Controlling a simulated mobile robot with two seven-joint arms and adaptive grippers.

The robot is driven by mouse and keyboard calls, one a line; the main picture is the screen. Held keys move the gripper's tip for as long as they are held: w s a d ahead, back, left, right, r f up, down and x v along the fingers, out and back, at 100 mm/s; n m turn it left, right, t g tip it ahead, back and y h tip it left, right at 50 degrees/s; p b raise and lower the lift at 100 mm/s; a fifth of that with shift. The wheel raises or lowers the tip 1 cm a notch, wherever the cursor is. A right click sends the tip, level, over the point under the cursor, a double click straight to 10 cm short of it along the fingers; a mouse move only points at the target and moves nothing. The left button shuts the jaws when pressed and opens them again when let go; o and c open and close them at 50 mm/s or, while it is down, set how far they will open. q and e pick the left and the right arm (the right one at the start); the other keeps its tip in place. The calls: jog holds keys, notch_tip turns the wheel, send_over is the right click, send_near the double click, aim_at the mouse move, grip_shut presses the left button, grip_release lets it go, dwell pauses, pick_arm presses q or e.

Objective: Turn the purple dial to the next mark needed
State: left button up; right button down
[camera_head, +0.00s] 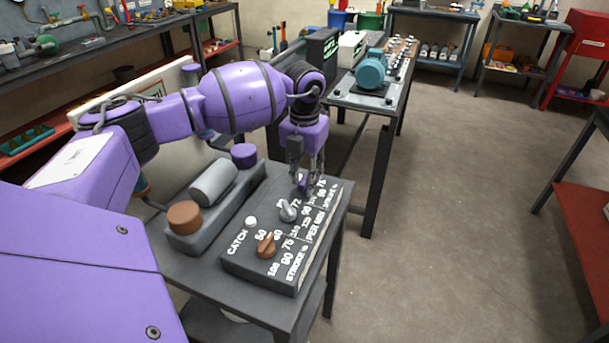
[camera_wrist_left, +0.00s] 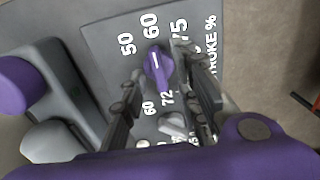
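The purple dial (camera_wrist_left: 158,66) is on a dark sloped panel (camera_head: 262,269). In the left wrist view its white line points towards the 60 mark; 50 is to the left and 75 to the right. In the head view the purple dial (camera_head: 302,182) is partly hidden by my fingers. My left gripper (camera_head: 306,186) is down over it. In the left wrist view the gripper's fingertips (camera_wrist_left: 158,63) stand on either side of the dial, seemingly with small gaps; contact is hard to judge. My right gripper is not in view.
A grey dial (camera_head: 288,211), a brown dial (camera_head: 266,245) and a white button (camera_head: 251,221) marked CATCH share the panel. A grey motor unit (camera_head: 213,182) with brown and purple caps stands just left. A teal motor (camera_head: 371,70) sits on a table behind. The floor at right is clear.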

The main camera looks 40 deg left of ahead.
aim_at(304, 180)
pick_arm(q)
notch_tip(304, 180, up, 12)
dwell(0.6)
dwell(0.5)
